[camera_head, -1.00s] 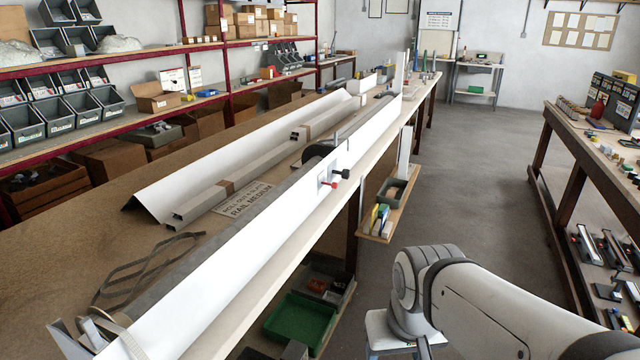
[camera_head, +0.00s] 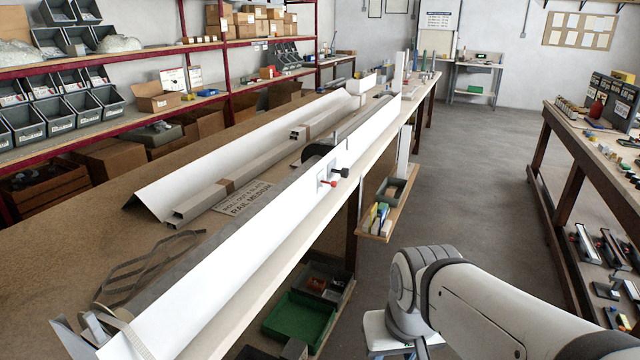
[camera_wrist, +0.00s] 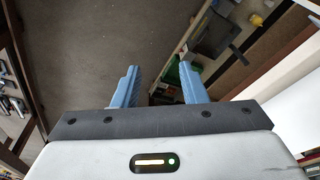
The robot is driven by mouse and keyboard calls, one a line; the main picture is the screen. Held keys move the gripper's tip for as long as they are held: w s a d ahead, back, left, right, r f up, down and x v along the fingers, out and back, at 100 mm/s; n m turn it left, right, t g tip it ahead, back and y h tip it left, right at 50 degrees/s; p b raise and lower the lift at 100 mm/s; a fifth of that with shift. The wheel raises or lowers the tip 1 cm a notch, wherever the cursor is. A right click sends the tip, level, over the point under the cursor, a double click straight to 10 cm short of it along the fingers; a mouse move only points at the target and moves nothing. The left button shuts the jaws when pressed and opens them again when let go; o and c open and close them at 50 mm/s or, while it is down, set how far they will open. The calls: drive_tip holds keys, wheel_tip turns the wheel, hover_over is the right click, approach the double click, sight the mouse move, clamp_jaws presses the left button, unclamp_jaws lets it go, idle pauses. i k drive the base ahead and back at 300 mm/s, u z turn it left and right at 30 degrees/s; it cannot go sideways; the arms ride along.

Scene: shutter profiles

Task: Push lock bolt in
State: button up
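A long white shutter profile (camera_head: 240,265) stands along the front edge of the workbench in the head view. A lock fitting sits on its face near the middle, with a red-tipped bolt (camera_head: 330,183) and a black knob (camera_head: 341,172) sticking out toward the aisle. I cannot tell how far the bolt stands out. My gripper (camera_wrist: 157,85) shows in the wrist view with its two blue fingers wide apart and nothing between them. It points down at the floor and lower shelf, away from the lock. In the head view only my arm shows, at the lower right.
A small side shelf (camera_head: 372,228) with bottles and boxes hangs off the bench's front below the lock. A green bin (camera_head: 298,318) stands under the bench. A second bench (camera_head: 575,150) runs along the right. The aisle floor (camera_head: 470,180) between them is clear.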

sight(333, 183)
drive_tip(key=u, duration=0.1)
drive_tip(key=k, duration=0.5)
drive_tip(key=z, duration=0.7)
drive_tip(key=i, duration=1.25)
drive_tip(key=u, duration=0.25)
